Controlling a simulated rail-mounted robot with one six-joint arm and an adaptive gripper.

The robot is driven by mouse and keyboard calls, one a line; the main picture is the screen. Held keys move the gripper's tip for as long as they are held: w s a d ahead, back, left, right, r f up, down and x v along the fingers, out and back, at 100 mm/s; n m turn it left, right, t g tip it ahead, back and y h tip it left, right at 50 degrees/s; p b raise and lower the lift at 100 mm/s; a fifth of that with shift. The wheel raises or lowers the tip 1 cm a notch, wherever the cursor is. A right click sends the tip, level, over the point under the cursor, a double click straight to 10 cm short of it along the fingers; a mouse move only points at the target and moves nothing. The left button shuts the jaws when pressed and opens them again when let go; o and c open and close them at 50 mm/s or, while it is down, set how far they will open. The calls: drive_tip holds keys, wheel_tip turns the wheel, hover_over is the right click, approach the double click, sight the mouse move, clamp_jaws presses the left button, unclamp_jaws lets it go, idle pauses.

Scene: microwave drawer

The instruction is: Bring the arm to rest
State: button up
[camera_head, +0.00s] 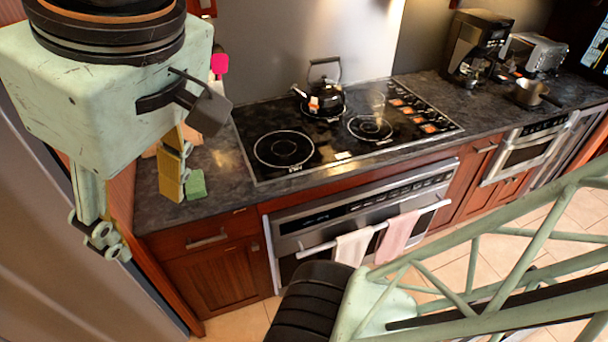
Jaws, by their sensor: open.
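My gripper (143,215) hangs at the upper left, a pale green block with its fingers pointing down. Its fingers are spread apart, with no object seen between them. One finger is at the left in front of a grey panel, and the other, with yellowish pads, shows against the left end of the counter. A green truss link of my arm (480,265) crosses the lower right, with a black ribbed joint cover at its left end.
The dark counter (205,205) holds a cooktop (330,140) with a black kettle (322,98), a coffee maker (475,45), a toaster oven (537,52) and a pot (532,93). Below are an oven (300,232) with two towels and a microwave drawer (525,150) that looks shut. Tiled floor shows at right.

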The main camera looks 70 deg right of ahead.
drive_tip(key=shift+s+f+b, duration=0.1)
drive_tip(key=shift+f+b, duration=1.95)
drive_tip(key=shift+f, duration=0.45)
